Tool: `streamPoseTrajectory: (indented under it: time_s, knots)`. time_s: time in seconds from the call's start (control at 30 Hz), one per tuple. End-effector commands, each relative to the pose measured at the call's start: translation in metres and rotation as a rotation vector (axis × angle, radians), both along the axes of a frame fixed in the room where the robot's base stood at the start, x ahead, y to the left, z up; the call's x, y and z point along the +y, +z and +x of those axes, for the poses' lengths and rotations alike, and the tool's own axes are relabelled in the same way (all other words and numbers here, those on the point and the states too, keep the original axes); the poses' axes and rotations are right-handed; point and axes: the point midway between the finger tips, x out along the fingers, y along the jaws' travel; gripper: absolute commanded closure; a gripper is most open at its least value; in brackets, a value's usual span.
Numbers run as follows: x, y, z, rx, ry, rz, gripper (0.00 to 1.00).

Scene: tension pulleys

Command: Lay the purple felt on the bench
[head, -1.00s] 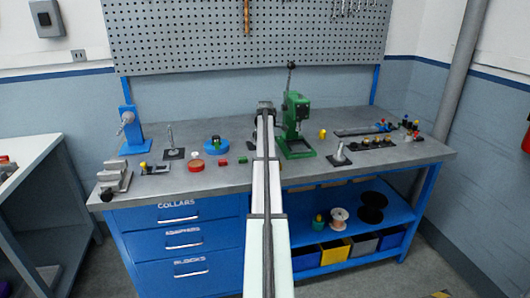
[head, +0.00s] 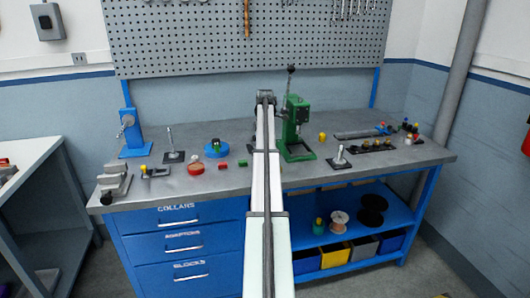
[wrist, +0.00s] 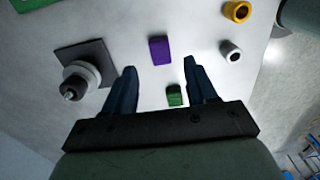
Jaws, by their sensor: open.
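The purple felt (wrist: 160,50) shows in the wrist view as a small purple block-like piece on a pale surface, just past my fingertips and roughly midway between them. My gripper (wrist: 160,67) is open, with nothing visible between its fingertips. I cannot tell the height of the fingers above the surface. In the head view my gripper (head: 266,95) is at the far end of my arm, over the back of the bench (head: 120,203); its fingers are too small to make out there. I do not see the purple felt in the head view.
A small green block (wrist: 174,95) lies between my fingers' bases in the wrist view. In the head view a green press (head: 297,125) stands right of my arm.

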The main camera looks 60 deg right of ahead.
Motion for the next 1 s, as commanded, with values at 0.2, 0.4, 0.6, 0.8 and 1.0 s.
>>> streamPoseTrajectory:
  time_s: [0.2, 0.4, 0.6, 0.8, 1.0]
  knots:
    - [-0.001, 0.038, 0.000, -0.001, 0.000, -0.001, 0.43]
    - [0.000, 0.056, 0.000, 0.000, 0.000, 0.000, 0.43]
    - [0.000, 0.061, 0.000, 0.000, 0.000, 0.000, 0.43]
    - [0.000, 0.060, 0.000, 0.000, 0.000, 0.000, 0.43]
    - [0.000, 0.060, 0.000, 0.000, 0.000, 0.000, 0.43]
